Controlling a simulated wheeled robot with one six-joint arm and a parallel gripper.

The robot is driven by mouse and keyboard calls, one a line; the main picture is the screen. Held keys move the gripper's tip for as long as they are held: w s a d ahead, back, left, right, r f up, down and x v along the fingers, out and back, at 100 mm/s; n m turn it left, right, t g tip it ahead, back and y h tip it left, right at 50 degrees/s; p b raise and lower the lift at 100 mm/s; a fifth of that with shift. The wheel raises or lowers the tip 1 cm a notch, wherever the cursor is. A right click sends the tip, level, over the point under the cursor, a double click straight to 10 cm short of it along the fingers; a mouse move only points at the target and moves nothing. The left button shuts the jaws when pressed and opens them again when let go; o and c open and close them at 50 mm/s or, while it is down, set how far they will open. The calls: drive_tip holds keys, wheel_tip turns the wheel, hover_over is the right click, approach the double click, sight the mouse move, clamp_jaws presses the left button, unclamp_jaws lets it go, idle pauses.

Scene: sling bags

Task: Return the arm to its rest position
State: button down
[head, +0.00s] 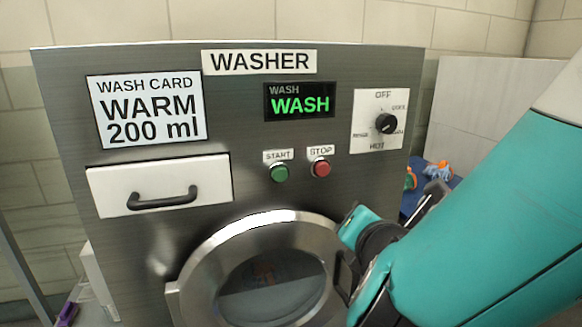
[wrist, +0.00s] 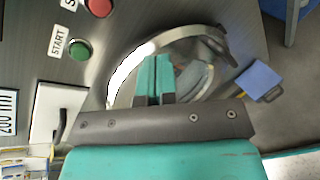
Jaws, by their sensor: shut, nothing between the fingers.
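My gripper (wrist: 153,82) shows in the wrist view with its two teal fingers together and nothing between them. It is in front of the washer's round door (head: 262,270), which looks shut. In the head view my teal arm comes in from the right and its end overlaps the door's right rim. The fingertips are hard to make out there. The washer (head: 240,140) has a lit display (head: 300,102) reading WASH.
The green start button (head: 279,172), red stop button (head: 320,168) and dial (head: 386,123) are on the panel. The drawer (head: 160,186) looks closed. A blue surface with small colored items (head: 438,170) lies behind my arm. A purple object (head: 67,313) is at the lower left.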

drive_tip(key=s+d+f+m+g+p, duration=0.2)
drive_tip(key=s+d+m+g, duration=0.5)
drive_tip(key=m, duration=0.7)
drive_tip(key=s+a+r+m+g+y+p, duration=0.1)
drive_tip(key=s+a+r+m+g+y, duration=0.1)
drive_tip(key=s, duration=0.4)
drive_tip(key=s+a+r+m+g+y+p, duration=0.1)
drive_tip(key=s+r+m+g+y, duration=0.1)
drive_tip(key=s+r+m+g, duration=0.3)
drive_tip(key=shift+s+a+m, duration=0.3)
drive_tip(key=shift+s+a, duration=0.1)
drive_tip(key=shift+s, duration=0.35)
drive_tip(key=shift+r, duration=0.1)
idle(4.7)
